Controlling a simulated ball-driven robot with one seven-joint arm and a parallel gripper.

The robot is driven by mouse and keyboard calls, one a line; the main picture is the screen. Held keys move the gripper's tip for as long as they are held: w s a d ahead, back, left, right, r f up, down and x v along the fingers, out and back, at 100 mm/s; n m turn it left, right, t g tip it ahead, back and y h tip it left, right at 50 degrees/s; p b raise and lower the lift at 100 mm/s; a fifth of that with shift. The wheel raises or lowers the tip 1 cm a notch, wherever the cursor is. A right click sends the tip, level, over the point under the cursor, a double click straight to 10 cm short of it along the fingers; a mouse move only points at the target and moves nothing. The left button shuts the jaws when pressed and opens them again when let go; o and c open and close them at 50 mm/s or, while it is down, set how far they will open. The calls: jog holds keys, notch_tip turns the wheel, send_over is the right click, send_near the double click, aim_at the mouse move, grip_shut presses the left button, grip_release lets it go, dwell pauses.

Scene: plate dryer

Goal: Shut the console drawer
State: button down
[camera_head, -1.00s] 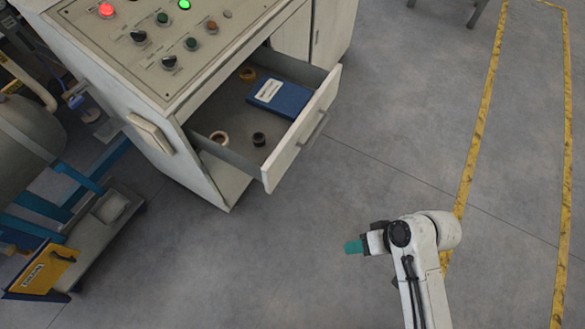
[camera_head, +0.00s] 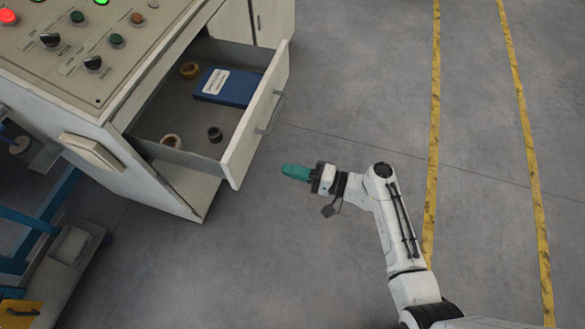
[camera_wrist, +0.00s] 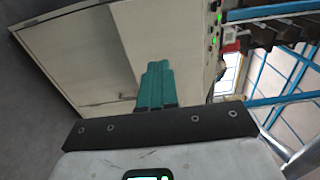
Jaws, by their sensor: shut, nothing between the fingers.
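The console drawer (camera_head: 250,137) stands pulled out from the cream console (camera_head: 119,125). Its front panel has a bar handle (camera_head: 268,113). Inside lie a blue book (camera_head: 232,91) with a white label and several small rings. My gripper (camera_head: 284,170) has teal fingers, shut and empty. It is to the right of the drawer front, apart from it, with the fingers pointing left towards the panel's near end. In the wrist view the teal fingers (camera_wrist: 156,88) show in front of a cream panel that fills the upper left; I cannot tell which panel it is.
Knobs and lit buttons (camera_head: 93,62) cover the console's sloped top. A grey-and-blue cart (camera_head: 70,245) stands at the lower left. The grey floor (camera_head: 345,90) right of the drawer is clear, with yellow lines (camera_head: 434,120) farther right.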

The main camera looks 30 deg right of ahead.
aim_at(164, 141)
jog(key=x, duration=1)
jog(key=shift+w+a+p, duration=0.25)
jog(key=shift+a+p, duration=0.05)
jog(key=shift+p, duration=0.1)
jog(key=shift+f, duration=0.1)
jog(key=b+x, duration=1)
jog(key=x, duration=0.4)
jog(key=b+x, duration=1)
jog(key=x, duration=0.4)
jog(key=shift+w+a+f, duration=0.15)
jog(key=shift+a+f, duration=0.05)
jog(key=shift+w+a+b, duration=0.4)
jog(key=shift+w+a, duration=0.05)
jog(key=shift+w, duration=0.05)
jog(key=shift+w+r, duration=0.15)
jog(key=shift+r, duration=0.2)
jog(key=shift+r, duration=0.15)
jog(key=shift+f, duration=0.2)
jog(key=p+v, duration=0.3)
jog(key=v, duration=1.1)
jog(key=shift+f, duration=0.15)
